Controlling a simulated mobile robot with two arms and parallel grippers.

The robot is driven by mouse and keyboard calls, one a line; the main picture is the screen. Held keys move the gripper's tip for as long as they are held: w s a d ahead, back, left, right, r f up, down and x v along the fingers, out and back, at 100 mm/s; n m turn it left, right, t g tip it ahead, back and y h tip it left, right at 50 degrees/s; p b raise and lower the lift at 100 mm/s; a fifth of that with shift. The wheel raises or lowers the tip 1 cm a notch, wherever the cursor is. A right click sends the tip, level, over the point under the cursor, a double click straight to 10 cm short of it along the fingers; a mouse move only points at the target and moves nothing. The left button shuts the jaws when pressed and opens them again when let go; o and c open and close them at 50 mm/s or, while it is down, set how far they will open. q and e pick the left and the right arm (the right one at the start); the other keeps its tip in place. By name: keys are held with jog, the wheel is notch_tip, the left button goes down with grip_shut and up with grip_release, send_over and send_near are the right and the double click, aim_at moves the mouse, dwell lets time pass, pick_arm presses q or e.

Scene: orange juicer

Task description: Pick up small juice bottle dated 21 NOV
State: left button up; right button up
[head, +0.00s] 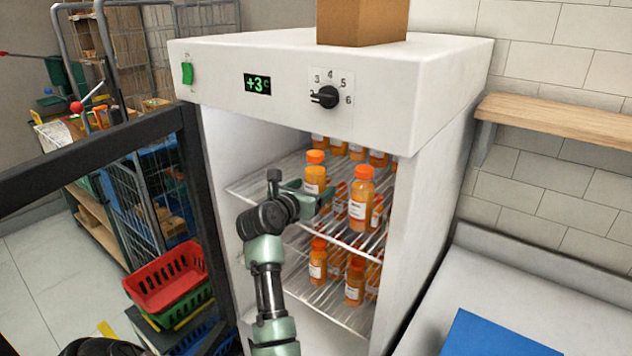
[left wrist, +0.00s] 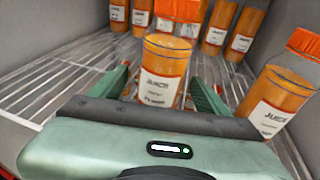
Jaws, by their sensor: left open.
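A small orange juice bottle (head: 315,173) with an orange cap and white label stands on the fridge's upper wire shelf. My left gripper (head: 308,193) is at that shelf, open, coming in from the left. In the left wrist view the bottle (left wrist: 166,65) stands between its two green fingers (left wrist: 160,84), with a visible gap on the left. Its label reads JUICE; I cannot read the date line surely. My right gripper is not in view.
Several more bottles (left wrist: 215,27) line the back of the upper shelf, and others (head: 318,262) stand on the lower shelf. The white fridge wall (head: 415,215) is close on the right. The open dark door frame (head: 90,155) is at left.

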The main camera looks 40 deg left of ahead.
aim_at(320, 184)
pick_arm(q)
jog(key=p+x, duration=0.1)
jog(key=x, duration=0.2)
jog(key=shift+w+a, duration=0.1)
jog(key=shift+w, duration=0.3)
jog(key=shift+w+a+f, duration=0.15)
jog(key=shift+w+f, duration=0.05)
jog(key=shift+w, duration=0.3)
grip_shut()
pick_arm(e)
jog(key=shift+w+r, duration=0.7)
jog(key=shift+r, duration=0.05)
